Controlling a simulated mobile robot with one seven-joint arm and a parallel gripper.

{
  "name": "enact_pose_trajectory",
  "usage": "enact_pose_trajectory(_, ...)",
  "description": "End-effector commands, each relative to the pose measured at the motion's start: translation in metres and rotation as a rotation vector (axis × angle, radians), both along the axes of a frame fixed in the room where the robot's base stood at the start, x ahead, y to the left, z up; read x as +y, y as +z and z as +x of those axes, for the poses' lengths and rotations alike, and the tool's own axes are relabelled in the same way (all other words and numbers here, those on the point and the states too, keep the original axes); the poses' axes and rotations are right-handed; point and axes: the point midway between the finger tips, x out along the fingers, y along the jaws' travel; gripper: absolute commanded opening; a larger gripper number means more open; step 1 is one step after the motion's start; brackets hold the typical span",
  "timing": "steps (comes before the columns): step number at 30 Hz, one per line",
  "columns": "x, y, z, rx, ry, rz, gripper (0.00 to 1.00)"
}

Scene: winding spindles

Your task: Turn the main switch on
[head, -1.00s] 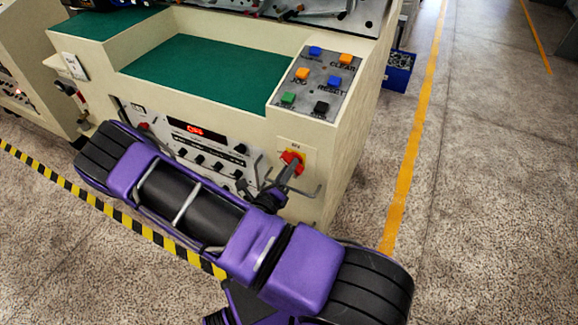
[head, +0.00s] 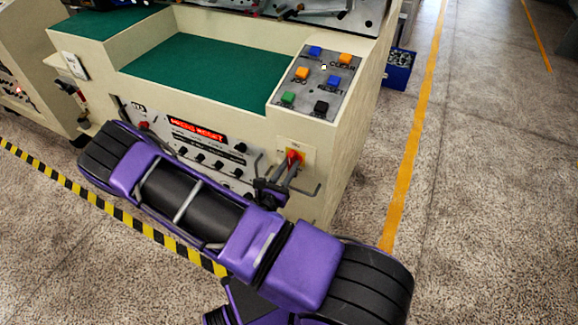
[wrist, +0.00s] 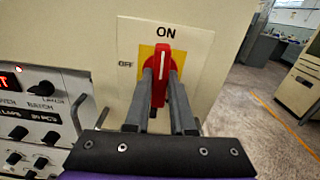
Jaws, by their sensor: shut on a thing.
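The main switch is a red rotary handle (wrist: 161,68) on a yellow square and a white plate (wrist: 192,70) marked ON at the top and OFF at the left. In the wrist view the handle stands upright, its white line pointing up at ON. My gripper (wrist: 164,78) is shut on the handle, one grey finger on each side of it. In the head view the red handle (head: 293,156) is partly hidden by my gripper (head: 287,166). The red display (head: 197,130) on the front panel is lit with text that I cannot read fully.
A button panel (head: 316,84) with several coloured buttons lies above the switch, a small white light lit on it. Bent grey bars (head: 312,190) stick out beside the switch. Green worktop (head: 205,72) lies to the left. Open floor (head: 480,200) is to the right.

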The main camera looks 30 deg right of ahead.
Motion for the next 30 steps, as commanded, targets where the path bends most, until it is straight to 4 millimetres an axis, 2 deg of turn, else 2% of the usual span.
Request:
enact_pose_trajectory(21,0.0007,-0.0011,-0.0005,-0.057,0.0,0.048,0.0)
enact_pose_trajectory(22,0.0007,-0.0011,-0.0005,-0.057,0.0,0.048,0.26)
enact_pose_trajectory(24,0.0006,-0.001,-0.0004,-0.057,0.0,0.048,0.39)
enact_pose_trajectory(27,0.0004,-0.0008,-0.0003,-0.057,0.0,0.047,0.53)
enact_pose_trajectory(30,0.0002,-0.0006,-0.0002,-0.057,0.0,0.046,0.53)
